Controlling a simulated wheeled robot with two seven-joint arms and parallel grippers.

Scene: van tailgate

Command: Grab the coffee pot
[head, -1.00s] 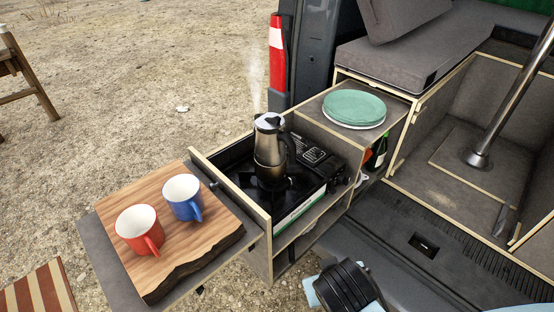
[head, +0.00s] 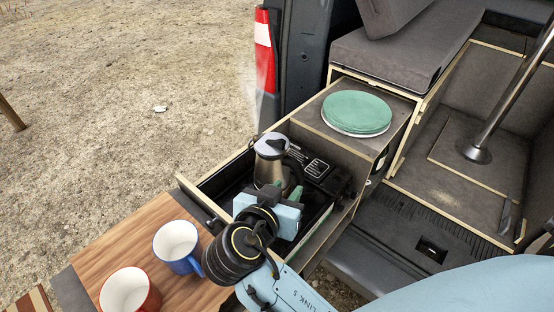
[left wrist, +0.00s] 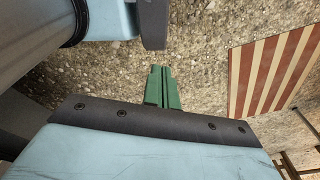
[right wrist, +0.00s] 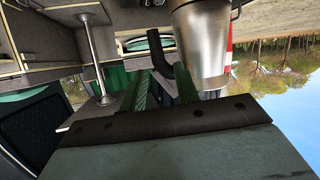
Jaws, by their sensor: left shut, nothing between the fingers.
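The coffee pot (head: 271,158), steel with a black lid, stands upright on the stove in the pull-out drawer. In the right wrist view its steel body (right wrist: 203,45) is at top centre, with the black handle (right wrist: 157,50) on its left. My right gripper (head: 284,192) is in front of the pot in the head view and hides its lower part. Its green fingers (right wrist: 160,92) are apart, with the handle just beyond and between them; I cannot tell whether they touch it. My left gripper (left wrist: 161,82) is shut and empty, over the gravel.
A blue mug (head: 176,243) and a red mug (head: 128,290) stand on a wooden board (head: 105,238) left of the drawer. Green plates (head: 356,112) lie on the cabinet behind. The drawer's wooden edge (head: 200,199) runs close beside my right arm.

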